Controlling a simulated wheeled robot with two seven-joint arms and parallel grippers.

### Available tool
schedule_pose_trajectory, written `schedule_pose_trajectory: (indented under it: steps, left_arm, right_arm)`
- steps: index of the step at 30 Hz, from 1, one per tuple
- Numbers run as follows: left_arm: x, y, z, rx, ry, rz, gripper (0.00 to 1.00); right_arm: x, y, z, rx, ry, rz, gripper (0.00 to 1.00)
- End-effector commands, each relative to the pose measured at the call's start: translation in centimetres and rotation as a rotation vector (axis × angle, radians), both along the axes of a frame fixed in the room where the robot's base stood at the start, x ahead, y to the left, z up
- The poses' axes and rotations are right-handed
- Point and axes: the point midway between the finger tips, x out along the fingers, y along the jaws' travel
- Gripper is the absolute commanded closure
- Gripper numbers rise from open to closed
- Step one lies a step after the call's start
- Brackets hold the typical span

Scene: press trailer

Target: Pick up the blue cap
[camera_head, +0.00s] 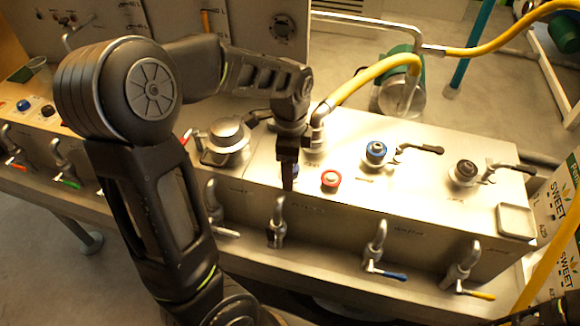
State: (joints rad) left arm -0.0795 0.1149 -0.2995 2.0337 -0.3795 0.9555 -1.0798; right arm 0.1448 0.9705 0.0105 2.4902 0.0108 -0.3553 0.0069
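A blue cap (376,150) sits on a round metal fitting on top of the steel cabinet, right of centre, beside a black-handled lever. Another small blue cap (23,104) is on the panel at the far left. My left gripper (288,182) points down over the cabinet top, left of the red cap (331,179) and apart from the right-hand blue cap. A small bluish spot shows behind its fingers, mostly hidden. The fingers are seen edge-on, so their opening is unclear.
A black cap (465,171) and a small square tray (516,221) are on the right of the steel cabinet (430,210). A round metal lid (228,136) stands left of my gripper. Taps line the front. A yellow hose (370,76) rises behind.

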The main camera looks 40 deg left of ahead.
Motion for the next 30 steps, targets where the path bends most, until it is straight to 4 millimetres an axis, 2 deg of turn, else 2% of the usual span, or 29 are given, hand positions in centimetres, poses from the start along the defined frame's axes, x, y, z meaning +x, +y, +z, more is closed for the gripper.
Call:
schedule_pose_trajectory:
  steps: [2, 27, 30]
  left_arm:
    - [0.01, 0.00, 0.02, 0.000, 0.000, 0.000, 0.25]
    - [0.00, 0.00, 0.01, 0.000, 0.000, 0.000, 0.94]
    - [0.01, 0.00, 0.03, 0.000, 0.000, 0.000, 0.94]
  right_arm:
    - [0.01, 0.00, 0.00, 0.000, 0.000, 0.000, 1.00]
    - [0.01, 0.00, 0.01, 0.000, 0.000, 0.000, 1.00]
    - [0.01, -0.01, 0.01, 0.000, 0.000, 0.000, 1.00]
